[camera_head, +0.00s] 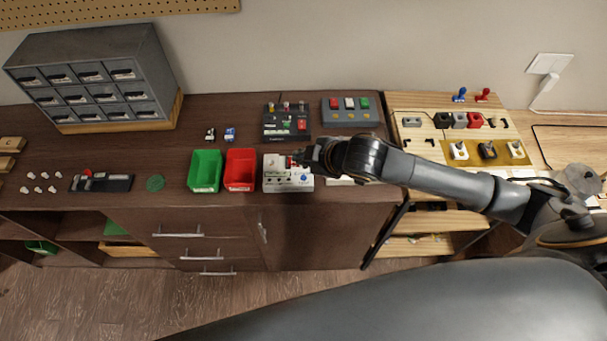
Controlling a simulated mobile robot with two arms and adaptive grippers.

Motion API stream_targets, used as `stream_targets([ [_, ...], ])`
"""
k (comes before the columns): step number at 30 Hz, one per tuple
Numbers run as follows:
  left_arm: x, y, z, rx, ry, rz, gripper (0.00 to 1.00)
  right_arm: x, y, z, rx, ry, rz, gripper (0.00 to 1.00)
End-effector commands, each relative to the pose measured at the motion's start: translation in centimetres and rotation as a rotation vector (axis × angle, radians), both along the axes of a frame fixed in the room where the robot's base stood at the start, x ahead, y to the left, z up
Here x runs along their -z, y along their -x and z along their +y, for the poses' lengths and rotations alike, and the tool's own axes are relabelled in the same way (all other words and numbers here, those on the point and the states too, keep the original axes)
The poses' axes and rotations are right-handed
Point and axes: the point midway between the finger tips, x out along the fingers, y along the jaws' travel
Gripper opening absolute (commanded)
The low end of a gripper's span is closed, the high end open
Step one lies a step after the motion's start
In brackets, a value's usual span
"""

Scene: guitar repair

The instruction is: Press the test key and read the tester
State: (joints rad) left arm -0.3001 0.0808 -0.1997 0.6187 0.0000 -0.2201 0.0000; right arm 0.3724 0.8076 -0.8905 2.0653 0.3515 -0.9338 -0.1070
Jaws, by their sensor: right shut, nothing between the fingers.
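The tester seems to be the small white box (288,184) at the front of the dark bench, right of the red bin. It carries a red part and small dark and bluish details on top. My right gripper (300,158) is shut and empty, its tip at the upper right of this box, close to the red part. I cannot tell whether it touches the box. The test key and any reading are too small to make out, and the gripper partly covers the box. My left gripper is not in view.
A green bin (205,171) and a red bin (240,169) stand left of the white box. Behind are a black box with knobs (286,122) and a grey box with coloured buttons (350,111). A drawer cabinet (92,79) stands back left.

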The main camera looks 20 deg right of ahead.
Motion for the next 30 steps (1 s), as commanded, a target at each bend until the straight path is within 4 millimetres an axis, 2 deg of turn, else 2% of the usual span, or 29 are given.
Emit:
stream_targets([
  [1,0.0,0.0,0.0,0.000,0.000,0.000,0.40,-0.1,-0.6,-0.8,-0.007,0.016,-0.011,0.00],
  [4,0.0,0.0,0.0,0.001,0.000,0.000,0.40,-0.1,-1.2,-1.4,-0.017,0.029,-0.019,0.00],
  [19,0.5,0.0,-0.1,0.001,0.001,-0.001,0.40,0.3,-1.3,-1.4,-0.018,0.029,-0.021,0.00],
  [23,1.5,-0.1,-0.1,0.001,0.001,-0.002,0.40,1.2,-1.3,-1.4,-0.018,0.029,-0.021,0.00],
  [30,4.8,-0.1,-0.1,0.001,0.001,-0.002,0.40,4.1,-1.3,-1.4,-0.018,0.029,-0.020,0.00],
])
